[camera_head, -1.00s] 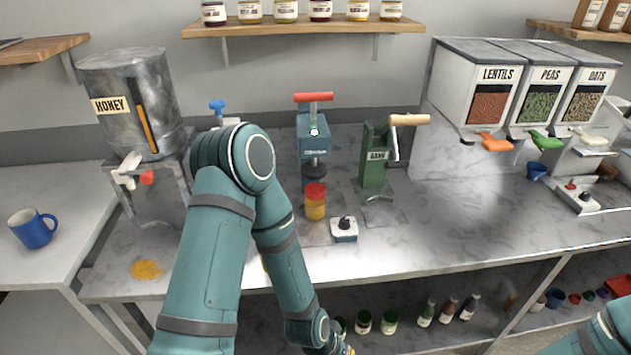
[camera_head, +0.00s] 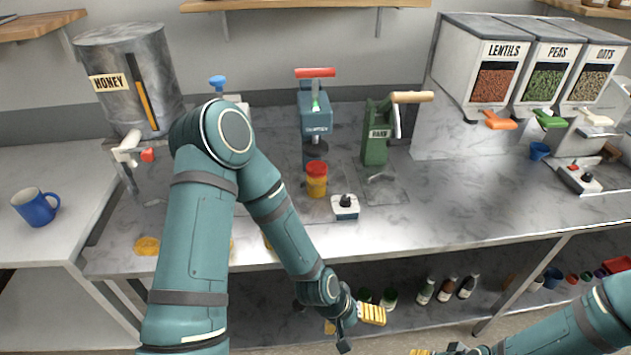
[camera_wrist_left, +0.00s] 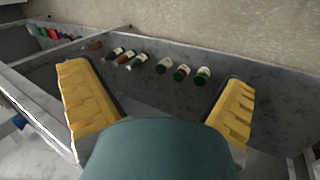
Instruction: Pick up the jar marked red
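A small jar with a red lid and yellow-orange contents (camera_head: 316,180) stands upright on the counter, in front of the blue press. I cannot read any mark on it. My left gripper (camera_head: 358,328) is below the counter's front edge, right of the jar and well apart from it. In the left wrist view, its yellow fingers are wide apart and nothing is between them (camera_wrist_left: 155,85). That view faces the lower shelf; the red-lidded jar is not in it. My right gripper (camera_head: 437,351) barely shows at the bottom edge, mostly cut off.
A blue press (camera_head: 315,112), a green hand press (camera_head: 376,145) and a small switch box (camera_head: 345,206) stand near the jar. A honey tank (camera_head: 128,75) is at left, grain dispensers (camera_head: 497,80) at right. Bottles (camera_wrist_left: 130,60) and green-lidded jars (camera_wrist_left: 182,73) are on the lower shelf.

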